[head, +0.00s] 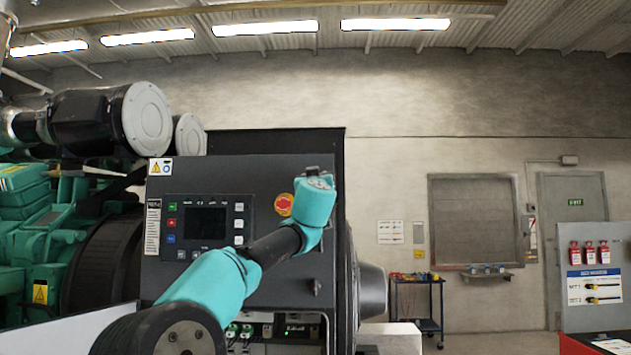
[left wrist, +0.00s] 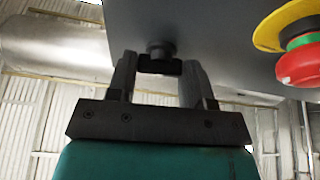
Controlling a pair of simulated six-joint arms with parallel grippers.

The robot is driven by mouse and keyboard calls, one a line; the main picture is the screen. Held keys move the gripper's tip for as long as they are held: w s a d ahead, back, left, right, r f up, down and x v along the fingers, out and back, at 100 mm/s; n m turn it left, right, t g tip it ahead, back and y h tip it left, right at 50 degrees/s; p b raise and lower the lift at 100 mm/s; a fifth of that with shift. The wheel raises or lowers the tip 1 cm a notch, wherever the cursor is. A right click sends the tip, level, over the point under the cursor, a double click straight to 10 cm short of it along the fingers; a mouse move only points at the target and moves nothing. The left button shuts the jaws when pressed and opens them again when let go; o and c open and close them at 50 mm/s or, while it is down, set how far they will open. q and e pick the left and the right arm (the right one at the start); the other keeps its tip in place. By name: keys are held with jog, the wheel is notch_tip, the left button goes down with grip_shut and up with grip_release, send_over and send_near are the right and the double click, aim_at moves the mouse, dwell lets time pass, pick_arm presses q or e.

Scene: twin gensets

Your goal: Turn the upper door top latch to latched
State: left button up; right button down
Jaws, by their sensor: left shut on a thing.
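The grey control cabinet's upper door (head: 225,255) is closed in the head view. My left gripper (head: 316,172) is at its upper right edge, and my arm hides the top latch there. In the left wrist view, the upper door top latch (left wrist: 161,50) is a dark round boss with a short black bar. My left gripper (left wrist: 159,68) is shut on the bar, with one finger on each side. The latch's exact angle is hard to tell. My right gripper is in neither view.
A red emergency stop button (head: 284,204) on a yellow ring sits just left of my left gripper; it is also close in the left wrist view (left wrist: 300,62). A display panel (head: 206,222) is further left. A second latch (head: 317,287) is lower on the door.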

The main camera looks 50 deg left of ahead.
pick_arm(q)
jog(key=shift+m+t+h, duration=0.3)
jog(key=shift+m, duration=0.6)
jog(key=o, duration=0.9)
jog(key=shift+s, duration=0.1)
jog(key=v, duration=1.7)
jog(key=shift+s, duration=0.15)
jog(key=shift+f, duration=0.1)
